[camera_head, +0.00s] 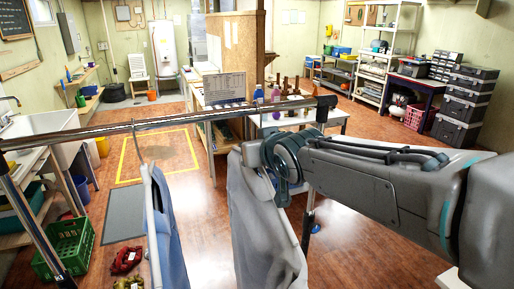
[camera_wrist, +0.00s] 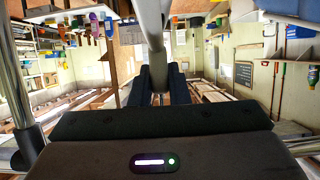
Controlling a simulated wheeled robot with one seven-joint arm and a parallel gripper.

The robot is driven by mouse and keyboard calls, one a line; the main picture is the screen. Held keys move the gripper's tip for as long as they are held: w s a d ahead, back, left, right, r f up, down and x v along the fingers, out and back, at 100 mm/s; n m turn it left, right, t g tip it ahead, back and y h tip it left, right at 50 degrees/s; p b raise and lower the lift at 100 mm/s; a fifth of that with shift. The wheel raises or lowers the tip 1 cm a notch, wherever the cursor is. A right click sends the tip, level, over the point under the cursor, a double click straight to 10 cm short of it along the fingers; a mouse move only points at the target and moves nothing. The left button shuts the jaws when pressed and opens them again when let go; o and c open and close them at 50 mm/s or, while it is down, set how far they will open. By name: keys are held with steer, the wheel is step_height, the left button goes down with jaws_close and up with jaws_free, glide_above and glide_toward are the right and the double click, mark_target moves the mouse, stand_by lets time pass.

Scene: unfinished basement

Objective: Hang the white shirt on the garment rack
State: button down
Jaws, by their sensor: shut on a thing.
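The white shirt (camera_head: 258,225), greyish in this light, hangs below my gripper (camera_head: 283,165) in the head view, in front of the garment rack. The rack's metal rail (camera_head: 190,116) runs across the view above it. My gripper is shut, just below the rail's right part. In the wrist view, a pale bar (camera_wrist: 150,25) runs down to between my gripper's two dark fingers (camera_wrist: 162,90).
A blue garment (camera_head: 162,225) hangs from the rail left of the white shirt. The rack's left post (camera_head: 42,235) stands near a green crate (camera_head: 66,250). A white table (camera_head: 338,113) with bottles stands behind the rail. Open floor lies beyond, with a yellow-taped square.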

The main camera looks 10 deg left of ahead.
steer(key=c, duration=1.3)
jaws_free()
steer(key=b+v, duration=0.3)
steer(key=v, duration=1.1)
steer(key=s+d+f+m+g+h, duration=0.1)
steer(key=d+f+m+g+h, duration=0.3)
steer(key=d+f, duration=0.8)
steer(key=s+d+f+m+g+h, duration=0.1)
steer(key=s+d+f+g, duration=0.1)
steer(key=f, duration=0.5)
steer(key=s+d+f+m+g+h, duration=0.1)
steer(key=s+d+f+g+h, duration=0.1)
steer(key=s+d+f, duration=0.3)
step_height(320, 180, down, 2)
steer(key=shift+s+f, duration=0.15)
steer(key=shift+s, duration=1.1)
